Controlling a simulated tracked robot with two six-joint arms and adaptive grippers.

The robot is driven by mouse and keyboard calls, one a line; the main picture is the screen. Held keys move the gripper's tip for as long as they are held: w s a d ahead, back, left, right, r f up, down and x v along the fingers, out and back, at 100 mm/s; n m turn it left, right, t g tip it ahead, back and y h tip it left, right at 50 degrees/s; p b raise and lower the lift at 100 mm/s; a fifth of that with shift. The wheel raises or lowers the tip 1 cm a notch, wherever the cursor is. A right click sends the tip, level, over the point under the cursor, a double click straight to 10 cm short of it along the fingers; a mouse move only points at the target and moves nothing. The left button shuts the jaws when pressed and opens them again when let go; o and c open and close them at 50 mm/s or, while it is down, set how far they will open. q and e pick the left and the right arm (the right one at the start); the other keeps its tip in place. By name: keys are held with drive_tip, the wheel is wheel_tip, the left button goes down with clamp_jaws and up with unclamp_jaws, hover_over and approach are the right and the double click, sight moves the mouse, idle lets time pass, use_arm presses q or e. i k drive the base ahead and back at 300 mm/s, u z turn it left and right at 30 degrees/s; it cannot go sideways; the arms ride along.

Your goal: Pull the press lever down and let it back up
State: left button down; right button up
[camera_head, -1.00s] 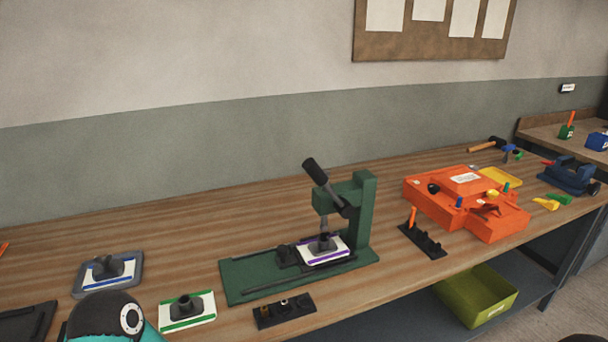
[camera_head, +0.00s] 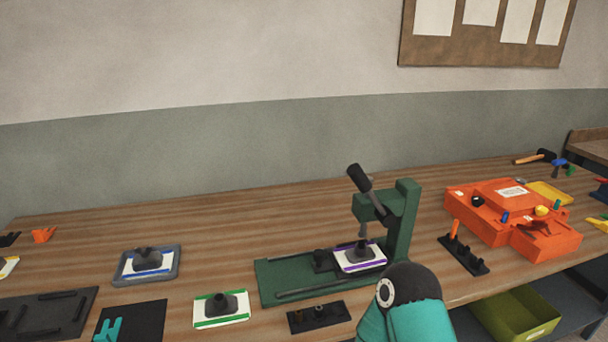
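A green press (camera_head: 403,219) stands on the wooden bench, right of the middle of the head view. Its dark lever (camera_head: 361,180) with a thick black grip is raised and tilts up to the left. Under the press head sits a white plate with purple edges (camera_head: 356,262) and a dark block on it. A teal and black part of my arm (camera_head: 411,305) rises from the bottom edge in front of the press base and hides its front right corner. No gripper fingers of mine show, and nothing of mine touches the lever.
A green-edged white plate (camera_head: 221,308), a blue-edged plate in a grey tray (camera_head: 149,264) and dark mats lie to the left. A small black rack (camera_head: 319,316) lies before the press. The bench behind the press is clear.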

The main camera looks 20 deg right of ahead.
sight(385, 215)
drive_tip(key=u, duration=0.2)
drive_tip(key=k, duration=1.45)
drive_tip(key=z, duration=0.45)
drive_tip(key=i, duration=0.95)
drive_tip(key=z, duration=0.1)
